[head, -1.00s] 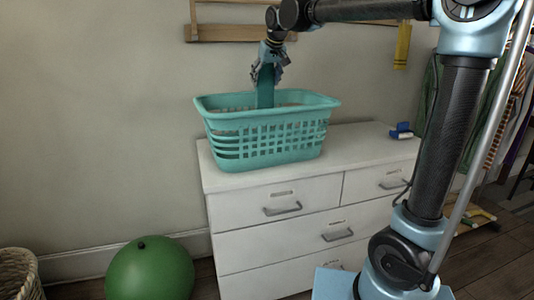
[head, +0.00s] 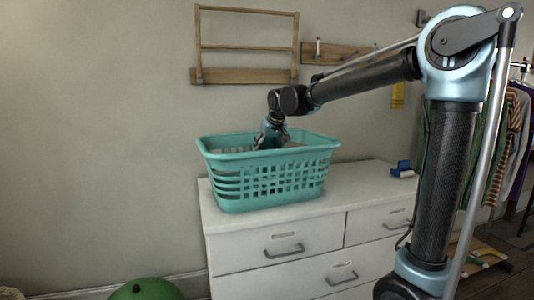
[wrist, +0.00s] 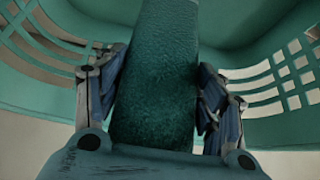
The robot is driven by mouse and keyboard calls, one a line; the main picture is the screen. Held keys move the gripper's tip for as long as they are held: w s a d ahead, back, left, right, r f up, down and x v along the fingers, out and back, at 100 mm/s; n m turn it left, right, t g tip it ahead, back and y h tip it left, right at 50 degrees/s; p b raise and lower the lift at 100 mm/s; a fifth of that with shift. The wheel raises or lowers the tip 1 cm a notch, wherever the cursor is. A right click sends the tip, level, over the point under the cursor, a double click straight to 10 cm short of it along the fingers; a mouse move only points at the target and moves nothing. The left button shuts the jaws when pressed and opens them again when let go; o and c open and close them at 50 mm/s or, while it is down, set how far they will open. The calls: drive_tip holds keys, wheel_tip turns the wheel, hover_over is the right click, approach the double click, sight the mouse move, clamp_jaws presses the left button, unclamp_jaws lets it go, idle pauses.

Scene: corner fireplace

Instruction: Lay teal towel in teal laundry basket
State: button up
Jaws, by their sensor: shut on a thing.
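The teal laundry basket (head: 270,180) stands upright on a white dresser in the head view. My gripper (head: 266,142) reaches down into its open top, with its fingertips hidden behind the rim. In the wrist view, my gripper (wrist: 160,115) is shut on the teal towel (wrist: 155,75), a textured strip between the two fingers. The basket's slotted walls (wrist: 285,75) surround the towel on both sides. The towel is hidden in the head view, and I cannot tell whether its lower end touches the basket floor.
The white dresser (head: 300,240) has free top at the right, where a small blue object (head: 402,169) lies. A wooden wall rack (head: 245,76) is above the basket. A green ball (head: 146,290) is on the floor at lower left. Clothes (head: 505,140) hang at the right.

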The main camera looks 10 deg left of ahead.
drive_tip(key=shift+f, duration=0.55)
drive_tip(key=o, duration=1.5)
drive_tip(key=shift+o, duration=0.2)
drive_tip(key=v, duration=1.2)
